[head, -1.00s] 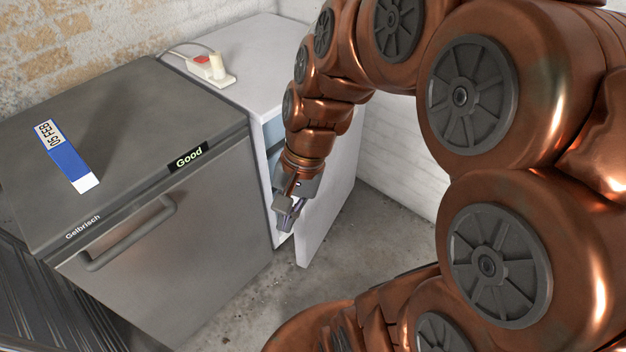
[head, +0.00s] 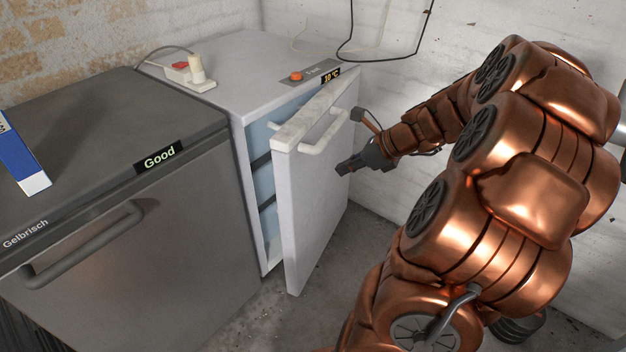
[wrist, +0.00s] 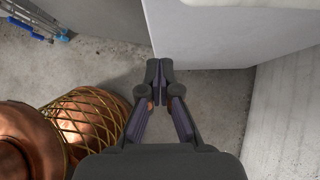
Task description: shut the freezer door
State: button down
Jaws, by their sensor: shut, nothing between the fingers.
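The white freezer (head: 215,75) stands to the right of the grey appliance. Its door (head: 315,205) is partly open, with a gap on the left showing the pale blue interior (head: 262,165). The door's white handle (head: 325,132) is on its outer face near the top. My gripper (head: 343,168) is shut and empty, at the outer side of the door, below and right of the handle. In the wrist view, my gripper's fingertips (wrist: 159,70) are close to the edge of the white door (wrist: 225,40); I cannot tell whether they touch.
The grey appliance (head: 130,240) with a "Good" label stands at left. A power strip (head: 190,77) with a red switch lies on the freezer's top. A white brick wall (head: 400,90) is close behind and right. Concrete floor (head: 265,320) in front is clear.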

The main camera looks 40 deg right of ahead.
aim_at(296, 180)
jog(key=shift+w+a+r+b+x, duration=0.15)
jog(key=shift+w+r+b+x, duration=0.25)
jog(key=shift+x, duration=1.7)
jog(key=shift+w+a+r+b+x, duration=0.25)
jog(key=shift+b+x, duration=0.25)
jog(key=shift+x, duration=1.6)
jog(key=shift+w+a+r+b+x, duration=0.1)
jog(key=shift+w+r+b+x, duration=0.3)
jog(key=shift+x, duration=1.7)
jog(key=shift+s, duration=0.1)
